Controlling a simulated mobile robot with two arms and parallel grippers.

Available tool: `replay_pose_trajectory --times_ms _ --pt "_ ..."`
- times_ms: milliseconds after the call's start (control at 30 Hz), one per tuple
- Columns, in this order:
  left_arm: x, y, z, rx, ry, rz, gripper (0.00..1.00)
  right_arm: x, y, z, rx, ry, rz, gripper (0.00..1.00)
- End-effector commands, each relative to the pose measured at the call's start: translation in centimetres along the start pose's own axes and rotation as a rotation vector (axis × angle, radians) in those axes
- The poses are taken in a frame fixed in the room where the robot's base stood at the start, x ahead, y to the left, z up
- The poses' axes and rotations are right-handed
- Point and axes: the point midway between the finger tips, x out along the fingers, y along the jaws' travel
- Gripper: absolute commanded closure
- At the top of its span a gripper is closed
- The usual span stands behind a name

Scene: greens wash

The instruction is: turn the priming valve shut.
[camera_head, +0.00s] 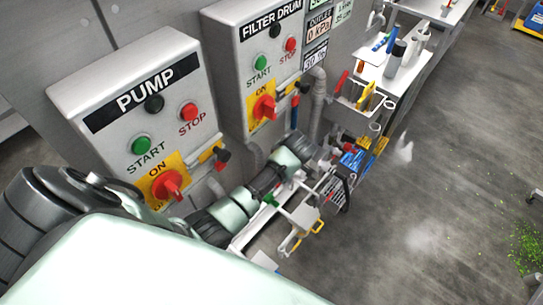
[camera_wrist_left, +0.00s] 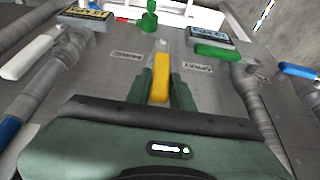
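In the left wrist view a yellow lever handle (camera_wrist_left: 161,78) stands between the two green fingers of my left gripper (camera_wrist_left: 163,84). The fingers lie close on both sides of it. I cannot tell whether they press on it. The small plates beside it are too blurred to read, so I cannot confirm that this is the priming valve. In the head view my left arm reaches from the lower left toward the pipework below the panels, and its fingertips cannot be made out there. My right gripper is in neither view.
The wrist view also shows a green handle (camera_wrist_left: 215,51), a white handle (camera_wrist_left: 28,57) and a blue handle (camera_wrist_left: 298,70) nearby. In the head view the PUMP box (camera_head: 135,95) and FILTER DRUM box (camera_head: 262,60) stand close to my arm. Open floor (camera_head: 450,190) lies right.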

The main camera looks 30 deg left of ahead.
Motion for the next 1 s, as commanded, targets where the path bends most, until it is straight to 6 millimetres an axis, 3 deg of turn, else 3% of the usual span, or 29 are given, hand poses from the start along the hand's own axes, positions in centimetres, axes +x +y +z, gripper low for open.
replay_pose_trajectory --times_ms 67,1000 --pt "0.00 -0.01 -0.01 0.000 0.000 0.000 1.00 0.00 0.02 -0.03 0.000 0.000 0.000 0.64" --pt "-0.01 -0.03 -0.02 0.001 0.001 -0.001 1.00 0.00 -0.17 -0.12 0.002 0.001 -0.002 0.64"
